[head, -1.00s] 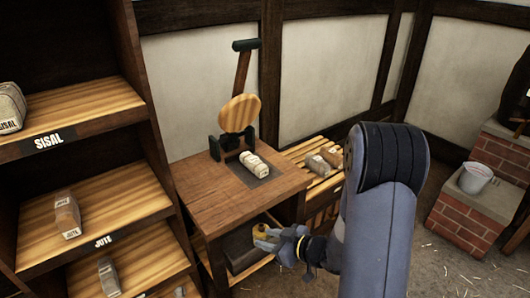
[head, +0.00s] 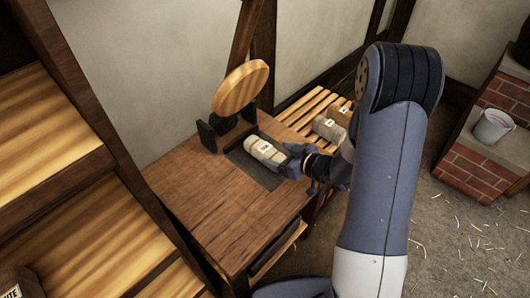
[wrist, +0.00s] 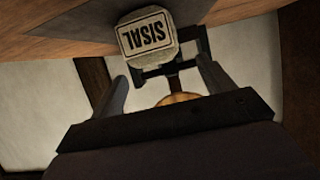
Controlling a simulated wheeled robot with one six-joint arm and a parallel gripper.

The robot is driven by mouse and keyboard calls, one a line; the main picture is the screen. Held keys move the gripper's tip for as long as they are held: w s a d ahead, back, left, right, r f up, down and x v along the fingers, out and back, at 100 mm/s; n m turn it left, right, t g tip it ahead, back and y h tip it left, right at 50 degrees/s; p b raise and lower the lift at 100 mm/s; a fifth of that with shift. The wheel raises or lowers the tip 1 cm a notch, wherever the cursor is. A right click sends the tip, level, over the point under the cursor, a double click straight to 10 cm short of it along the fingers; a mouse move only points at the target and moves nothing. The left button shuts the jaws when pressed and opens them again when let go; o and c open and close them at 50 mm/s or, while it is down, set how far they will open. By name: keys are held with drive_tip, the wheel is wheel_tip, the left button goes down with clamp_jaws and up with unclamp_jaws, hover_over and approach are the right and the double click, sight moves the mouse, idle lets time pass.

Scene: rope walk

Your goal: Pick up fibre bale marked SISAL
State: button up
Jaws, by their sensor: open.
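The SISAL bale (head: 263,150) is a pale, rounded block lying on a dark square on the wooden bench top. In the wrist view the bale (wrist: 148,38) shows its end face, with the SISAL label upside down. My gripper (head: 292,162) is at the bale's right end in the head view. In the wrist view my gripper (wrist: 162,70) is open, with its fingers apart and the bale's end beyond and between them. I cannot tell whether either finger touches it.
A round wooden disc (head: 241,87) on a dark stand rises just behind the bale. More bales (head: 329,130) lie on a slatted rack (head: 300,118) right of the bench. Shelving (head: 90,190) stands at the left. A bucket (head: 493,126) sits on brickwork at the right.

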sight(271, 152)
drive_tip(key=x, duration=0.3)
drive_tip(key=shift+w+a+f+b, duration=0.15)
drive_tip(key=shift+a+f+b, duration=0.05)
drive_tip(key=shift+f+b, duration=0.2)
drive_tip(key=shift+w+a+f, duration=0.25)
drive_tip(key=shift+w+a, duration=0.15)
drive_tip(key=shift+c, duration=0.3)
drive_tip(key=shift+r, duration=0.15)
drive_tip(key=c, duration=1.2)
